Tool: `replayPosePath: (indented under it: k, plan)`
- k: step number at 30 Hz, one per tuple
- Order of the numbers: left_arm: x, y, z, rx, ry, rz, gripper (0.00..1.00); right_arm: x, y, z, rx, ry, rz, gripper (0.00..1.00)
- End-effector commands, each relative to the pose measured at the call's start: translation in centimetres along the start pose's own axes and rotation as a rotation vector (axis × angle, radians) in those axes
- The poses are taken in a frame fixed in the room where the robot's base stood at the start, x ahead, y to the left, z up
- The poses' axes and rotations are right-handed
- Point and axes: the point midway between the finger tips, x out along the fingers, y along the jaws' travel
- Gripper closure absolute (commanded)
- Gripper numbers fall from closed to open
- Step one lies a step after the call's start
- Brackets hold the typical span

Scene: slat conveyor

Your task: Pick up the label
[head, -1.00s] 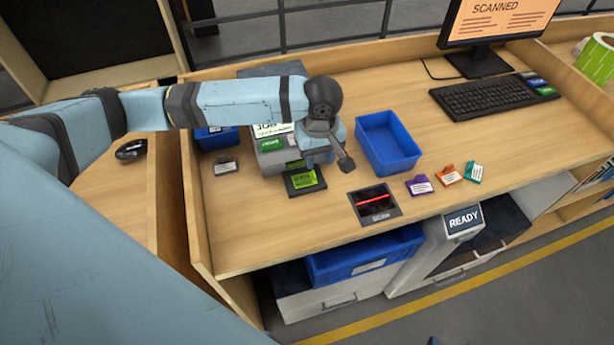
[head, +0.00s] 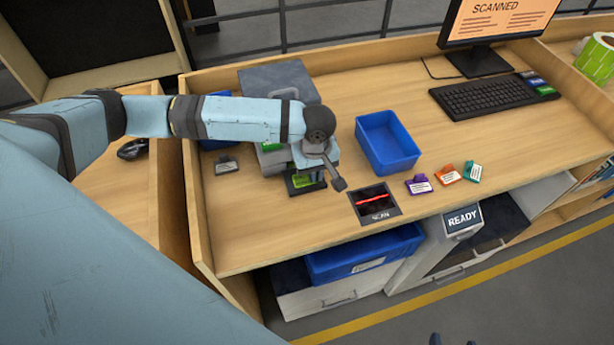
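A green label (head: 301,182) lies on a small black pad (head: 291,192) in front of the grey printer-like box, left of the scan window. My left gripper (head: 311,181) points down right over the label and hides part of it. Its fingers are small and partly covered by the wrist, so I cannot tell whether they are open or touching the label. Small dark tips at the bottom edge look like my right gripper (head: 437,340); most of it is out of frame, and its opening is unclear.
A blue bin (head: 388,143) stands right of the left gripper. The scan window (head: 375,202) glows red at the front edge. Purple (head: 418,184), orange (head: 447,173) and teal (head: 472,171) tags lie to the right, a grey tag (head: 226,164) to the left. The desk's front left is clear.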

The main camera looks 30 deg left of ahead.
Motion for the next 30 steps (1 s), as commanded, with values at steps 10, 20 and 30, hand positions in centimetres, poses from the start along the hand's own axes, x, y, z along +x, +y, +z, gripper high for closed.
replayPosePath:
  k: [10,20,30]
  plan:
    - [-0.1,0.0,0.0,0.000,0.000,0.000,1.00,0.0,-0.1,0.2,0.001,-0.004,-0.001,0.29]
    - [-2.9,0.0,0.0,0.001,0.000,0.002,1.00,0.1,-0.1,0.3,0.001,-0.003,-0.002,0.29]
    - [-11.3,0.1,-0.1,0.000,0.001,0.004,1.00,0.3,-0.2,0.5,0.002,-0.001,-0.004,0.29]
